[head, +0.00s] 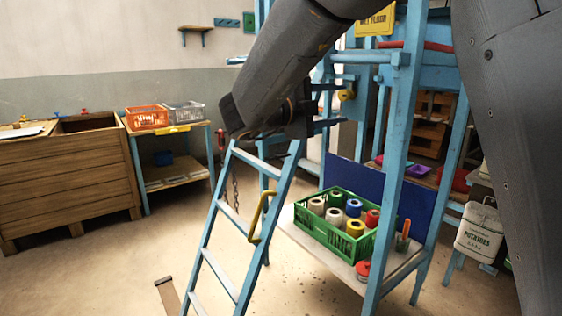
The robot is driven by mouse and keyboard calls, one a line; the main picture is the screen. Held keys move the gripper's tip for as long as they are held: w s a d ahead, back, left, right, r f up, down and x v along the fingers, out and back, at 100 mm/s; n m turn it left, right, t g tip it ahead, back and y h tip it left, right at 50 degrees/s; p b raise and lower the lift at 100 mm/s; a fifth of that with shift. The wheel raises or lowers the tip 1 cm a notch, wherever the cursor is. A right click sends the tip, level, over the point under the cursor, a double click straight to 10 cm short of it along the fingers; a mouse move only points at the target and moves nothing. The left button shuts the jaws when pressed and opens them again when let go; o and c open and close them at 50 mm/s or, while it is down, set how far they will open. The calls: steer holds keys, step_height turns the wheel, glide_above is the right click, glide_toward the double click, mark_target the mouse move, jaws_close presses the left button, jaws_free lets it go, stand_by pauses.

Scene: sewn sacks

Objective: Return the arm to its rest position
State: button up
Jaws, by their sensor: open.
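My arm comes down from the top of the head view, its dark grey link slanting to the lower left. It bends at a dark wrist joint left of centre. My gripper (326,106) is at the end of the wrist, pointing right, in front of the blue frame near the top of the ladder. It is open, and I see nothing between its fingers. The gripper is small and partly lost against the dark background, and I cannot tell whether it touches the frame.
A blue ladder (221,207) with a yellow hook (259,218) leans below my wrist. A green crate (333,241) of thread spools stands on the blue stand's shelf. A potato sack (479,233) hangs at right. Wooden bins (68,187) and a side table with baskets (147,118) stand left. The left floor is mostly clear.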

steer(key=w+a+f+n+t+y+p, duration=0.2)
steer(key=w+f+n+t+y, duration=0.25)
steer(key=f+n+y, duration=0.6)
steer(key=s+f+n+g+y, duration=0.5)
steer(key=s+f+n, duration=0.3)
steer(key=f+n, duration=0.15)
steer(key=s+d+f+n+g, duration=0.2)
steer(key=s+f+g, duration=0.1)
steer(key=s, duration=0.6)
steer(key=s+d+f+n+g+p, duration=0.1)
steer(key=s+d+f+n+g, duration=0.1)
steer(key=s, duration=0.7)
steer(key=s+d+f+n+g+p, duration=0.1)
steer(key=s+d+f+n+g, duration=0.2)
steer(key=s, duration=0.6)
step_height(320, 180, down, 2)
steer(key=shift+s+d+f+g+h, duration=0.2)
steer(key=shift+d+g+h, duration=0.3)
steer(key=shift+g, duration=0.55)
